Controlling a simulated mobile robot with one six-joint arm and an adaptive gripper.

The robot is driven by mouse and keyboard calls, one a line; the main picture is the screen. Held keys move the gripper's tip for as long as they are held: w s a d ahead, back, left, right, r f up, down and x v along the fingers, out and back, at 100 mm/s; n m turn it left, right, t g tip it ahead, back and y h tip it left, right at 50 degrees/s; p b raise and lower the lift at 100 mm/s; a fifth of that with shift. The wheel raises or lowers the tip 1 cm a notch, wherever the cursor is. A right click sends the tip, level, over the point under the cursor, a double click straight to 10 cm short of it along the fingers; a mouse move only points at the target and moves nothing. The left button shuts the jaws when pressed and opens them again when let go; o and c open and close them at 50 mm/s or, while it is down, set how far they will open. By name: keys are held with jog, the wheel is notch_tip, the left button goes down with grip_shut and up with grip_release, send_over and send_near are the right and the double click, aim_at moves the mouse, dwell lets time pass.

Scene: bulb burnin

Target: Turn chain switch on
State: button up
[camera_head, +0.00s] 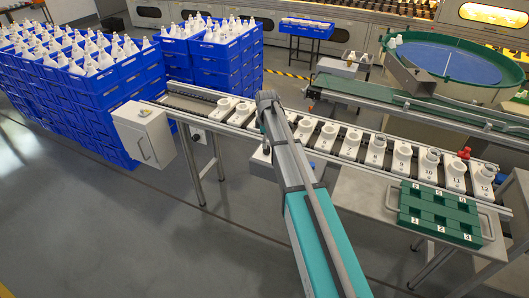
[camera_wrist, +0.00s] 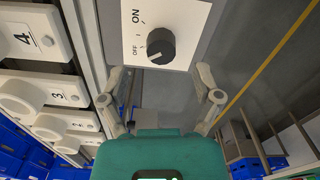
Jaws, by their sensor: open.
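The chain switch is a round black knob (camera_wrist: 161,46) on a white plate (camera_wrist: 185,16) in the wrist view. The plate is marked ON at the top and OFF at the left. A small pale mark shows low on the knob; I cannot tell for sure which setting it points to. My gripper (camera_wrist: 161,82) is open and empty. Its two fingers are spread wide, to the left and right of the knob in the picture, and do not touch it. In the head view my arm hides the gripper, and I cannot make out the knob.
The conveyor with numbered white holders (camera_head: 350,144) runs close by; it also shows at the wrist view's left (camera_wrist: 20,93). A green tray (camera_head: 439,213) lies on the metal table. A white box (camera_head: 145,132) and stacked blue crates (camera_head: 112,92) stand at left. The front floor is open.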

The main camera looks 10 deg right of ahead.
aim_at(267, 149)
jog(key=shift+f+b, duration=1.7)
jog(key=shift+f, duration=0.25)
